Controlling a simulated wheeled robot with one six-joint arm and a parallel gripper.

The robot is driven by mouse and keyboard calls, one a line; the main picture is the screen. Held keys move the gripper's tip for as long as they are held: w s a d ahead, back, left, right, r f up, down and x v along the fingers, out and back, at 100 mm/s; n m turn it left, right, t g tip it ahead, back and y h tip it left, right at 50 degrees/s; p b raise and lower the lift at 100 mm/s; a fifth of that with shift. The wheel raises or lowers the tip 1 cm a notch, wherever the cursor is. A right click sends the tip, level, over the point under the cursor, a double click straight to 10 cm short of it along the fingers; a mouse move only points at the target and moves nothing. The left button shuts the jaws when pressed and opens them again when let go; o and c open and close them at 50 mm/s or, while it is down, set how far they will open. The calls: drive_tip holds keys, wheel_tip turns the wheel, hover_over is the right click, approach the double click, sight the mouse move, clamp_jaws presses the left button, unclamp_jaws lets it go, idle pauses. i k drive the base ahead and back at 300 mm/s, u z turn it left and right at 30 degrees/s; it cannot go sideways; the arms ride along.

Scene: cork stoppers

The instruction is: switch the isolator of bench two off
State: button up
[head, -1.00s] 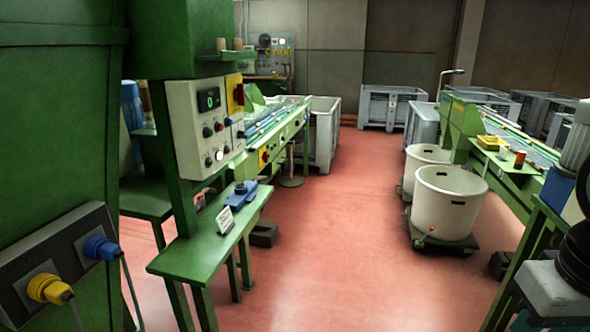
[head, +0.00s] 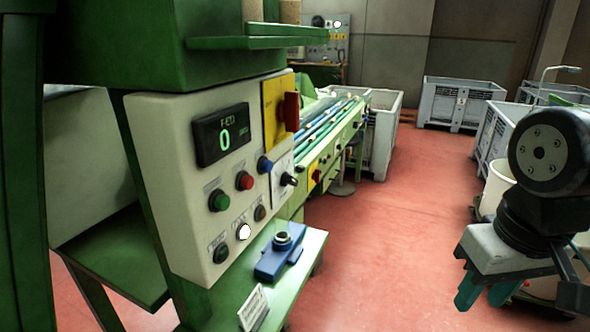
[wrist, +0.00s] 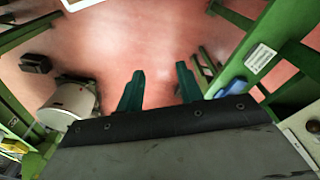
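A cream control panel (head: 157,150) fills the left of the head view. On its upper right, a yellow plate (head: 275,112) carries a red rotary handle (head: 292,111), which looks like an isolator switch. The handle appears upright; no bench number is readable beside it. A display (head: 222,134) on the panel reads 0. My gripper (head: 484,298) is at the right of the head view, well apart from the panel. In the wrist view my gripper (wrist: 158,88) has its two green fingers spread with only floor between them.
Below the panel, a green shelf (head: 222,292) holds a blue device (head: 279,257) and a small label stand (head: 253,308). A green ledge (head: 255,42) juts out above the panel. Grey crates (head: 455,103) stand farther back. Red floor (head: 390,235) between is clear.

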sight(315, 176)
drive_tip(key=i, duration=0.1)
drive_tip(key=u, duration=0.05)
drive_tip(key=k, duration=0.65)
drive_tip(key=z, duration=0.5)
drive_tip(key=i, duration=1.6)
drive_tip(key=u, duration=0.15)
